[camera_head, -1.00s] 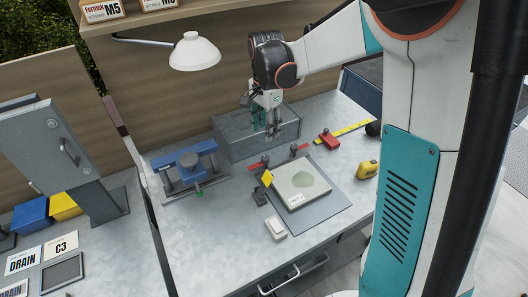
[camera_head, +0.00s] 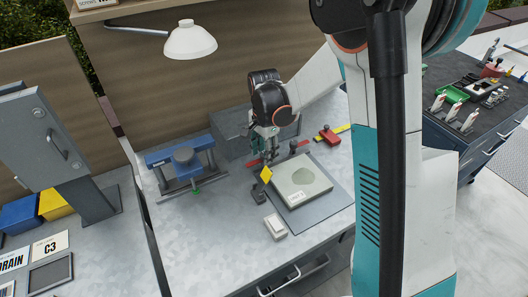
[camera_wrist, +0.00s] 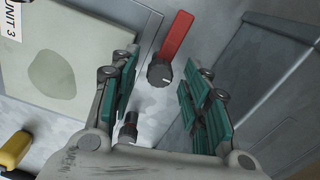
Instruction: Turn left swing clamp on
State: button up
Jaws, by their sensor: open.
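The left swing clamp has a red lever and a round black knob with a white mark. It shows in the wrist view, its red lever (camera_wrist: 175,37) pointing up, away from the pale workpiece (camera_wrist: 50,60). Its black knob (camera_wrist: 160,72) lies between the fingers of my gripper (camera_wrist: 158,70); I cannot tell whether they touch it. My gripper is open, one teal-padded finger on each side. In the head view my gripper (camera_head: 266,150) is low over the clamp, mostly hiding its knob; the red lever (camera_head: 252,163) shows beside it, pointing left. The second clamp (camera_head: 298,147) stands to the right.
A grey box (camera_head: 235,130) stands close behind the clamps. A blue vise-like fixture (camera_head: 183,165) stands left. Bench surface front left is clear.

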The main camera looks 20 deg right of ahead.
grip_shut()
jog(key=shift+n, duration=0.4)
jog(key=n, duration=0.3)
jog(key=shift+n, duration=0.3)
jog(key=n, duration=0.4)
jog(key=shift+n, duration=0.3)
jog(key=n, duration=0.4)
jog(key=shift+n, duration=0.3)
jog(key=shift+n+p, duration=0.3)
jog(key=shift+n, duration=1.7)
